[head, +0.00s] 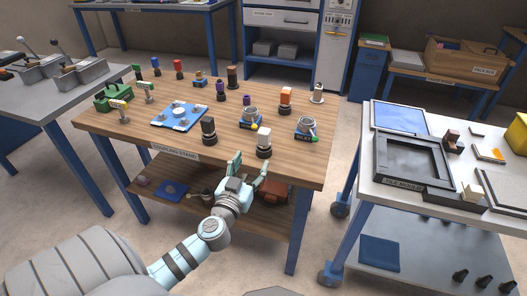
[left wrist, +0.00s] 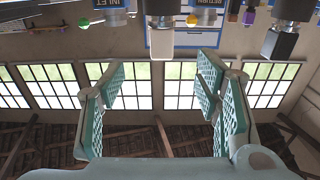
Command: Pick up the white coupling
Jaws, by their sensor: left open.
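The white coupling (head: 264,137) stands upright on a dark round base near the front edge of the wooden table (head: 225,163). My left gripper (head: 249,165) is open and empty, in front of the table edge, just short of the coupling and apart from it. The left wrist view looks upside down. There, the white coupling (left wrist: 161,44) hangs at the top centre, beyond the gap between the two green-padded fingers of my left gripper (left wrist: 160,95). My right gripper is in neither view.
A black coupling (head: 208,129) stands to the left of the white one, also near the front edge. A blue plate (head: 179,117) lies further left.

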